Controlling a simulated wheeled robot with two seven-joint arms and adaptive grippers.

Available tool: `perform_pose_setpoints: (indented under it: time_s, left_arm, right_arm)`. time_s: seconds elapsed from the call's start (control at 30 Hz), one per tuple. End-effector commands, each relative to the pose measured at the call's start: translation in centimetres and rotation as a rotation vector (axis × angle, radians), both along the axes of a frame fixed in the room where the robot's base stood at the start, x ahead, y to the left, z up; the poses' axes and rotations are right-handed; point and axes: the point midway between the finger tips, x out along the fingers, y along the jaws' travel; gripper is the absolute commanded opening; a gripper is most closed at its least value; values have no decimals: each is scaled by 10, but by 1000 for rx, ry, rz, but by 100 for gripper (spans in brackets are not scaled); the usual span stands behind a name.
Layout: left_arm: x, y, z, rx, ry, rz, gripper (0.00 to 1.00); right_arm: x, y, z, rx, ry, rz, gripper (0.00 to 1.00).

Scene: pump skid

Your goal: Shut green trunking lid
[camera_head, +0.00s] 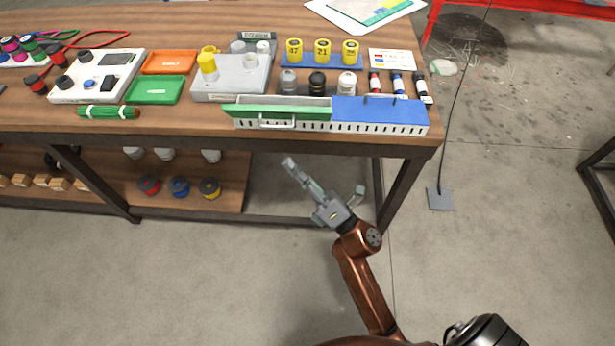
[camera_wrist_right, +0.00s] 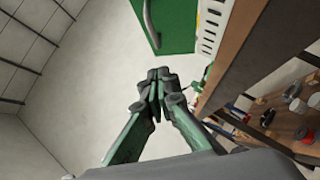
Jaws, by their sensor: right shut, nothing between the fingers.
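The trunking (camera_head: 372,127) is a white slotted box along the table's front edge. Its green lid (camera_head: 284,113) covers the left half and carries a pale handle (camera_head: 278,124) at the front. The lid stands tilted, with its front part out over the edge and a gap showing behind it. A blue lid (camera_head: 380,110) lies flat on the right half. My right gripper (camera_head: 287,161) is shut and empty, in front of and below the table edge, apart from the lid. In the right wrist view the closed fingertips (camera_wrist_right: 158,78) are below the green lid (camera_wrist_right: 176,24). My left gripper is not in view.
Behind the trunking stand a grey block (camera_head: 232,84) with a yellow part, several yellow cylinders (camera_head: 322,50) and small bottles. A green tray (camera_head: 154,91) and a green roll (camera_head: 108,112) lie to the left. A lower shelf (camera_head: 215,190) holds colored rolls. Free floor lies in front of the table.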

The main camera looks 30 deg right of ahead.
Motion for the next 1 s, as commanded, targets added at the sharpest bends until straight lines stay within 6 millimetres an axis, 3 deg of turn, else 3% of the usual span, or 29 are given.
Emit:
perform_pose_setpoints:
  time_s: [0.03, 0.13, 0.5, 1.0]
  left_arm:
    - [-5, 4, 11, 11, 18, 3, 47]
    - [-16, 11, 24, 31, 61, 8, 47]
    - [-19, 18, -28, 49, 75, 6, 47]
    - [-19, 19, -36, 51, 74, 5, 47]
  right_arm:
    - [9, 4, 11, -1, -6, 2, 0]
    - [26, 11, 21, 1, -5, 2, 0]
    - [47, -4, 39, 1, 1, 2, 0]
    - [50, -6, 40, 1, 3, 1, 0]
